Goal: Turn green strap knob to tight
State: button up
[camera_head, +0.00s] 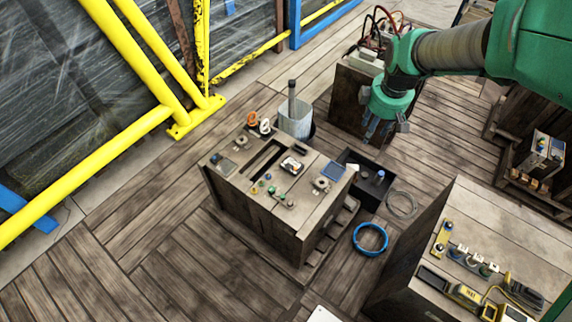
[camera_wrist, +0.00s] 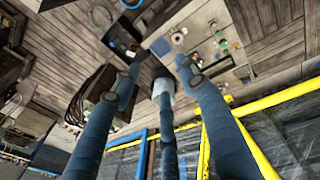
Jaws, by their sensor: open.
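The wooden crate (camera_head: 225,190) stands in the middle of the head view with several small fittings on its top. A small green knob (camera_head: 277,191) sits near the front edge of that top, close to small yellowish knobs. Whether it is the strap knob, and where it is set, is too small to tell. Green parts also show on the crate top in the wrist view (camera_wrist: 224,43). My gripper (camera_head: 377,133) is open and empty, held in the air behind and to the right of the crate, well away from the knob. Its dark blue fingers (camera_wrist: 158,64) spread across the wrist view.
A white bucket with an upright pole (camera_head: 295,120) stands behind the crate. A black bin (camera_head: 369,196) and a blue ring (camera_head: 370,239) lie to its right. Another crate (camera_head: 500,225) bears tools at the right.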

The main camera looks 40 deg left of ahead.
jog(key=a+f+n, duration=0.3)
jog(key=a+f, duration=0.3)
jog(key=a, duration=0.2)
jog(key=n+g+h+p, duration=0.15)
jog(key=n+p, duration=0.25)
jog(key=n, duration=0.6)
send_over(272, 189)
notch_tip(272, 189, down, 28)
jog(key=shift+a+r+g, duration=0.1)
jog(key=shift+a+g, duration=0.1)
jog(key=shift+g, duration=0.05)
jog(key=shift+f, duration=6.9)
